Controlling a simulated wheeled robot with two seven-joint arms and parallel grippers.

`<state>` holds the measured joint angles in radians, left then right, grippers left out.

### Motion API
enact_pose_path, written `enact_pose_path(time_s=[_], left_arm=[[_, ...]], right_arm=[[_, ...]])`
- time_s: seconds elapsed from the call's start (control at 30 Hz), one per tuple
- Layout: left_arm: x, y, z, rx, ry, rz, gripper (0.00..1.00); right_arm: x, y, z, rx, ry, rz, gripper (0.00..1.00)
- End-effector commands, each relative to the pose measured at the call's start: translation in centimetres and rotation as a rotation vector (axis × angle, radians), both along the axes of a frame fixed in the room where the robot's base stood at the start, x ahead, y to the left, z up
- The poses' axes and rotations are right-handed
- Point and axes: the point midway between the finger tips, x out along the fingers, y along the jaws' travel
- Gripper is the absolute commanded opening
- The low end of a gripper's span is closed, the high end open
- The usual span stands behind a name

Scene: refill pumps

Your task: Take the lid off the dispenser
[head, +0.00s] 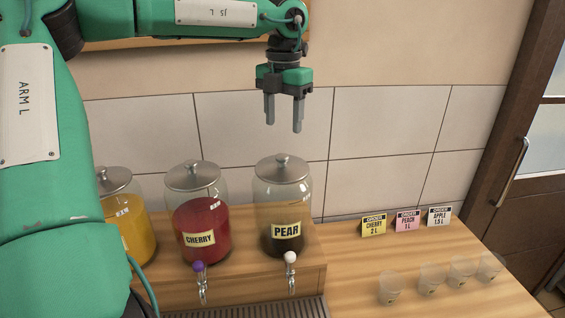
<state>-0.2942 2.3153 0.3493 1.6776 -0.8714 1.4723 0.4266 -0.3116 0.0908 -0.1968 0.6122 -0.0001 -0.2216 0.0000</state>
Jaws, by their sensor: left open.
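Three glass dispensers with metal lids stand in a row on a wooden riser. The left one (137,232) holds yellow liquid and is partly hidden by my left arm. The cherry dispenser (203,218) holds red liquid, and its lid (192,176) is on. The pear dispenser (282,210) holds a little dark liquid at the bottom, and its domed lid (281,170) with a small knob is on. My left gripper (284,128) is open and empty, pointing down above the pear lid and apart from it. My right gripper is not in view.
Order cards for cherry (373,225), peach (407,220) and apple (439,216) stand at the back of the wooden counter (345,270). Several clear cups (431,276) stand in front of them. A drip grate (250,309) lies below the taps. A tiled wall is behind.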

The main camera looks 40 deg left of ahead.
Motion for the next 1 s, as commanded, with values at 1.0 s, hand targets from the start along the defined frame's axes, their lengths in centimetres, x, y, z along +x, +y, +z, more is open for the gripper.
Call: enact_pose_path(time_s=[1.0], left_arm=[[-0.4,0.0,-9.0,-0.002,-0.002,0.000,0.55]], right_arm=[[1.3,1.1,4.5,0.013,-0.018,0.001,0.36]])
